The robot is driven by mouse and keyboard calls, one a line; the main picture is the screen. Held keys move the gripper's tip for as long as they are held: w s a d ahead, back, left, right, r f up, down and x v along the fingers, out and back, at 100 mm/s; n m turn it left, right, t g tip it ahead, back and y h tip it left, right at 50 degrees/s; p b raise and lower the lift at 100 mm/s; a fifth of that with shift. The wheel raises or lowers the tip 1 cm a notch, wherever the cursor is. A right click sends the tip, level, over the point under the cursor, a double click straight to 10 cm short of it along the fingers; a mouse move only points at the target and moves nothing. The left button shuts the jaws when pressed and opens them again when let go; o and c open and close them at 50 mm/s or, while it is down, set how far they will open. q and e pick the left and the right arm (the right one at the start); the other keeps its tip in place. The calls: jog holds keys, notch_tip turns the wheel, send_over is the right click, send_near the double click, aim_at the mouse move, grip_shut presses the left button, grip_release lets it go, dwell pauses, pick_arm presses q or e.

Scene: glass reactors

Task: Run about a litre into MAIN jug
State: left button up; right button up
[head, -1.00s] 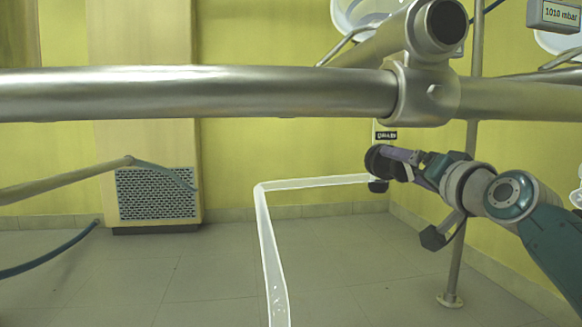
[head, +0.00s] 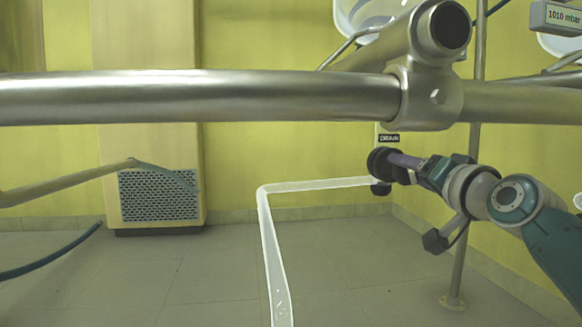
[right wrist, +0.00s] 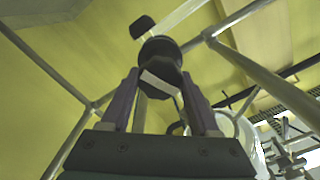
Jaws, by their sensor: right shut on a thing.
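A black drain valve knob (head: 378,162) sits under a small "DRAIN" label (head: 389,138), right of centre in the head view. My right gripper (head: 396,162) reaches it from the right, its purple fingers shut on the knob. In the right wrist view the knob (right wrist: 160,50) sits between the fingertips. A pale translucent drain tube (head: 310,185) runs left from the valve, then bends down out of the picture. The MAIN jug and the tube's lower end are not in view. My left gripper is not in view.
A thick metal rail (head: 200,97) crosses the head view above the arm, with a clamp joint (head: 432,97). A vertical pole (head: 462,240) stands behind my right arm. A glass vessel (head: 362,15) and a "1010 mbar" display (head: 558,16) are at the top. Open floor lies below.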

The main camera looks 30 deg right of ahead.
jog(key=m+p, duration=0.2)
jog(key=m, duration=0.1)
jog(key=shift+m+p, duration=0.3)
jog(key=shift+m, duration=0.1)
jog(key=m+p, duration=0.1)
jog(key=m, duration=0.1)
jog(key=shift+m, duration=0.3)
jog(key=m, duration=0.2)
jog(key=shift+m+p, duration=0.35)
jog(key=shift+m, duration=0.05)
jog(key=m+p, duration=0.1)
jog(key=m, duration=0.5)
jog(key=shift+f, duration=0.15)
jog(key=m+p, duration=0.1)
jog(key=m, duration=0.3)
jog(key=shift+m, duration=1.4)
